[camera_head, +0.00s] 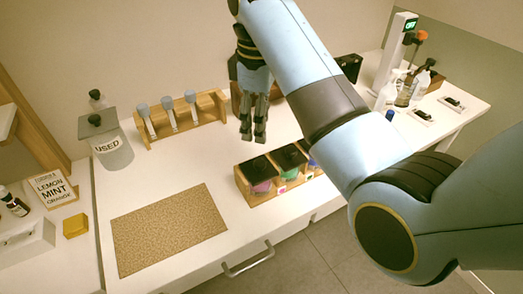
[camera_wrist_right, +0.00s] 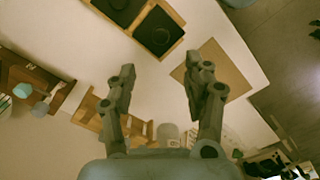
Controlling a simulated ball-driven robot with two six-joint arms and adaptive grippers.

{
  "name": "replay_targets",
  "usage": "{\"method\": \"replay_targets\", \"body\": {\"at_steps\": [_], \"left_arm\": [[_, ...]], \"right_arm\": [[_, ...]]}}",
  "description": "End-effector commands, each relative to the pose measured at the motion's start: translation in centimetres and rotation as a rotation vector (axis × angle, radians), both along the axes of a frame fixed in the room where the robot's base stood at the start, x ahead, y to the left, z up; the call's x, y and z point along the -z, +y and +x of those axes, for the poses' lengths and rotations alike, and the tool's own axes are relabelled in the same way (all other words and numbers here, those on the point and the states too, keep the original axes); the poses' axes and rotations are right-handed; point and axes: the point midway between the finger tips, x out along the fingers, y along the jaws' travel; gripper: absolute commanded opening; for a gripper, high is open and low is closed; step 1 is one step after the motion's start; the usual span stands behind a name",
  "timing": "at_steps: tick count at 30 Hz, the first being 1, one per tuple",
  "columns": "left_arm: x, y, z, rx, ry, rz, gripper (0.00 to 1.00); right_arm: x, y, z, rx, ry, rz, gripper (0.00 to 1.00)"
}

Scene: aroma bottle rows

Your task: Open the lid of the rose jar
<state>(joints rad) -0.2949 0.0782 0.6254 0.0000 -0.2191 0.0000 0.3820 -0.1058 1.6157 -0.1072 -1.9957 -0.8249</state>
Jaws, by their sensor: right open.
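A wooden rack (camera_head: 261,201) on the white counter holds a row of jars with black square lids. The near jar (camera_head: 262,186) has pink contents, and the one behind it (camera_head: 291,172) has green. I cannot read their labels, so I cannot tell for sure which is rose; the pink one looks likely. Both visible lids are on. My right gripper (camera_head: 254,132) hangs open and empty above the counter, behind and apart from the rack. In the right wrist view its fingers (camera_wrist_right: 159,68) are spread, with two black lids (camera_wrist_right: 160,32) beyond them. My left gripper is out of view.
A cork mat (camera_head: 168,229) lies left of the rack. A dropper stand (camera_head: 181,129) and a grey-lidded "USED" container (camera_head: 114,152) stand behind. My right arm hides part of the rack's far end. Spray bottles (camera_head: 387,92) stand at the back right.

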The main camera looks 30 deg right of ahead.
Motion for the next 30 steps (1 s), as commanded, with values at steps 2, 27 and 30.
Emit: {"method": "replay_targets", "body": {"at_steps": [2,27,30], "left_arm": [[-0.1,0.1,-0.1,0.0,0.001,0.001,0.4],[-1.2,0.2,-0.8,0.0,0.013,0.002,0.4],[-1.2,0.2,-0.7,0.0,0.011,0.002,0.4]], "right_arm": [[0.7,0.0,-0.1,-0.004,0.008,-0.001,0.51],[10.7,0.0,-0.1,0.0,0.002,-0.001,0.51],[10.7,0.0,-0.1,0.0,0.002,-0.001,0.48]]}}
